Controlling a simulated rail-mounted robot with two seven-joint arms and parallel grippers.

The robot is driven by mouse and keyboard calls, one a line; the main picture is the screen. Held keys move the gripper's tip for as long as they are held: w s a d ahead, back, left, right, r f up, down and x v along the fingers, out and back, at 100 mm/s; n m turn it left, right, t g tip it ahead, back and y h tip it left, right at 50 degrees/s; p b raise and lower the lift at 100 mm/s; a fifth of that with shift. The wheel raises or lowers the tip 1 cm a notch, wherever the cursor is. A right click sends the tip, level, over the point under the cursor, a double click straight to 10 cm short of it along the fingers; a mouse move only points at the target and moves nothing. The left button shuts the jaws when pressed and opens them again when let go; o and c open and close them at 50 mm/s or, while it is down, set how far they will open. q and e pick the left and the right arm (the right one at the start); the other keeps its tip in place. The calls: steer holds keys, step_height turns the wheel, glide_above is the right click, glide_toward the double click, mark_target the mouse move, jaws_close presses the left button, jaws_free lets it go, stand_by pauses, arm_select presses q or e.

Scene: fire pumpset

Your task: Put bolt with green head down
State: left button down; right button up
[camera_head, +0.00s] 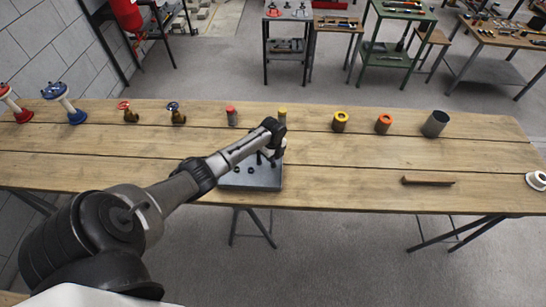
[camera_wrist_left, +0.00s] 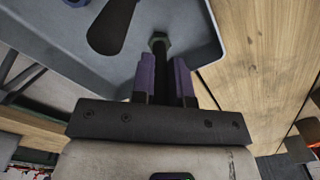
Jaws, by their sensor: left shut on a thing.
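A bolt with a green hex head (camera_wrist_left: 160,41) shows in the left wrist view. Its dark shaft runs between the purple-padded fingers of my left gripper (camera_wrist_left: 166,75), which is shut on it. The green head sticks out past the fingertips, over the grey-blue tray. In the head view my left gripper (camera_head: 268,155) is at the tray (camera_head: 236,181), near its right part. The bolt cannot be made out there. Whether the bolt touches the tray is unclear. My right gripper is not in view.
Small dark parts (camera_head: 237,171) lie in the tray. Behind it stand a red-topped cylinder (camera_head: 232,117) and a yellow-topped one (camera_head: 282,116). A yellow ring piece (camera_head: 340,121), an orange one (camera_head: 384,123) and a grey cup (camera_head: 435,123) stand to the right. The table between tray and wooden bar (camera_head: 428,181) is clear.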

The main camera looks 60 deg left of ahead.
arm_select(q)
steer(key=shift+f, duration=0.1)
steer(key=c, duration=1.1)
jaws_free()
